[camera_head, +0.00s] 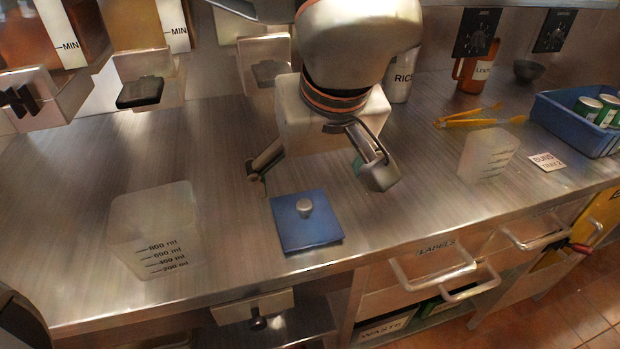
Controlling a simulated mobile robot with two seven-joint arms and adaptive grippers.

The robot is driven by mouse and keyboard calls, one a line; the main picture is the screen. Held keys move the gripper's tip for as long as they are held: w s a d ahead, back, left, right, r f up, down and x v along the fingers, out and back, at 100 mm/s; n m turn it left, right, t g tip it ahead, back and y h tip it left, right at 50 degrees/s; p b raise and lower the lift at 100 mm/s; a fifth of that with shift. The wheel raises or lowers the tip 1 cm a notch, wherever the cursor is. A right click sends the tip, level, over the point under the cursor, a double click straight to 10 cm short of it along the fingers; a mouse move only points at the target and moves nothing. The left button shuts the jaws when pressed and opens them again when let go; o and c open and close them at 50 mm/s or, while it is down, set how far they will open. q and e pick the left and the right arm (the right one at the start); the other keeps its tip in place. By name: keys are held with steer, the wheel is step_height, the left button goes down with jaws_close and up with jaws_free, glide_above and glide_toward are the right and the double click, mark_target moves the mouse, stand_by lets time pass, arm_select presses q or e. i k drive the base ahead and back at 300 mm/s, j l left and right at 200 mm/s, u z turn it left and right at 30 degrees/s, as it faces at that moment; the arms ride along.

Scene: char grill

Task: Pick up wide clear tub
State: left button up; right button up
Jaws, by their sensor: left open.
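A wide clear tub (157,225) with dark ml marks on its front stands upright on the steel counter at the left. A second, smaller-looking clear tub (487,152) with faint marks stands on the counter at the right. My left gripper (318,176) hangs over the middle of the counter, between the two tubs. Its two fingers are spread wide with nothing between them, and it touches neither tub. My right gripper does not show.
A blue square lid (290,238) with a grey knob lies just in front of my gripper. Yellow tongs (470,122), a BUNS card (547,161) and a blue crate (562,122) with cans are at the right. Drawer handles (435,266) jut from the counter front.

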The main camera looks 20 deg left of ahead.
mark_target(156, 231)
steer(key=k, duration=1)
